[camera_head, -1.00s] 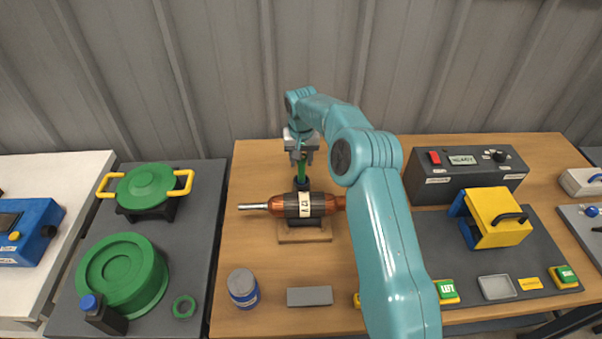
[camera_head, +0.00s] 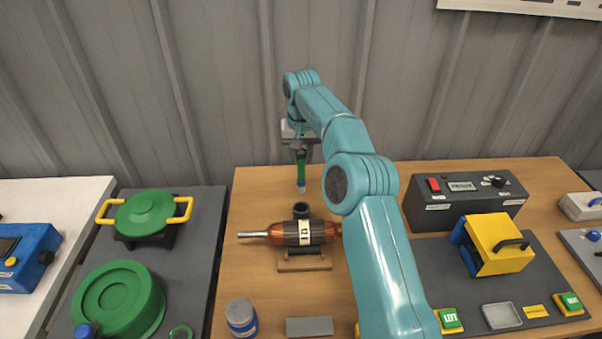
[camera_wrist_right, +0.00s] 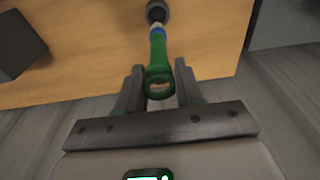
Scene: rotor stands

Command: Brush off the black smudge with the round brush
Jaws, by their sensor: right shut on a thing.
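My right gripper (camera_head: 300,146) is shut on the round brush (camera_head: 301,172), which has a green handle and a blue band and hangs upright, tip down. The brush (camera_wrist_right: 158,58) also shows between the fingers in the right wrist view. Its tip is above a small black cup (camera_head: 301,210), apparently clear of it. The cup stands just behind a copper-and-dark rotor (camera_head: 318,232) with a pale label, lying on a wooden stand (camera_head: 304,265). My forearm covers the rotor's right end. I cannot make out the black smudge. My left gripper is not in view.
A tin (camera_head: 241,318) and a grey block (camera_head: 309,327) lie in front of the rotor. A black control box (camera_head: 468,187) and a yellow-blue device (camera_head: 495,243) stand right. Wood left of the rotor's stand is clear.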

